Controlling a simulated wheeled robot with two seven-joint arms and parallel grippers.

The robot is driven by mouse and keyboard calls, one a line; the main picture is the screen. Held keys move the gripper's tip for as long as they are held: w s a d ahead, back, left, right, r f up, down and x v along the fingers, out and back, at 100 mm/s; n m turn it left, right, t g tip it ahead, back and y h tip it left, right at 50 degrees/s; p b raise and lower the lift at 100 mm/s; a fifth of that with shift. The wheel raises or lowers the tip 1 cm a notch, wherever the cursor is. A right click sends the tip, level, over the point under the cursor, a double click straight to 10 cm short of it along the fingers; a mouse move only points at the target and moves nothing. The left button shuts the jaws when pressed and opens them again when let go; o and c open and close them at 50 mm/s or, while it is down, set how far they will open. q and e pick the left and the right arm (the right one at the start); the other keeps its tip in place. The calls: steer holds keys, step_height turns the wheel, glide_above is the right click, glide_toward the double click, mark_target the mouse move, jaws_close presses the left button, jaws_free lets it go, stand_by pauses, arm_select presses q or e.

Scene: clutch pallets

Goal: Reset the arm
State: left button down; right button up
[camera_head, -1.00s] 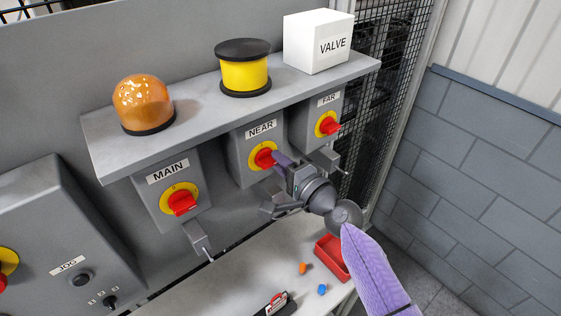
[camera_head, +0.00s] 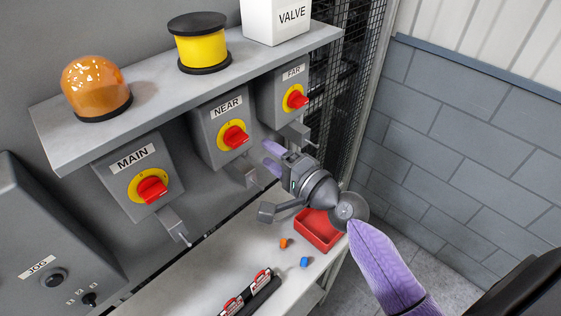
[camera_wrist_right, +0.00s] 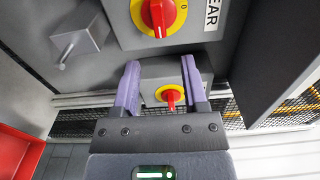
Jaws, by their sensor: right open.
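My right gripper (camera_head: 271,157) is open and empty in the head view, just right of and below the NEAR switch (camera_head: 234,137), apart from its red knob. The FAR switch (camera_head: 295,97) is above and right of it; the MAIN switch (camera_head: 151,187) is to the left. All three have red knobs on yellow discs. In the right wrist view the open purple fingers (camera_wrist_right: 160,70) have nothing held between them. The NEAR switch (camera_wrist_right: 157,14) is above them there, and another red knob (camera_wrist_right: 170,97) shows beyond, in the gap. My left gripper is not in view.
Grey brackets (camera_head: 172,226) hang below the switch boxes. A shelf (camera_head: 150,127) above carries an orange lamp (camera_head: 96,86), a yellow cylinder (camera_head: 201,44) and a VALVE box (camera_head: 276,20). A red tray (camera_head: 318,228) and small pieces lie on the bench below.

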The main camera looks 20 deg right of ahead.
steer(key=shift+b+v, duration=0.3)
steer(key=shift+v, duration=1.55)
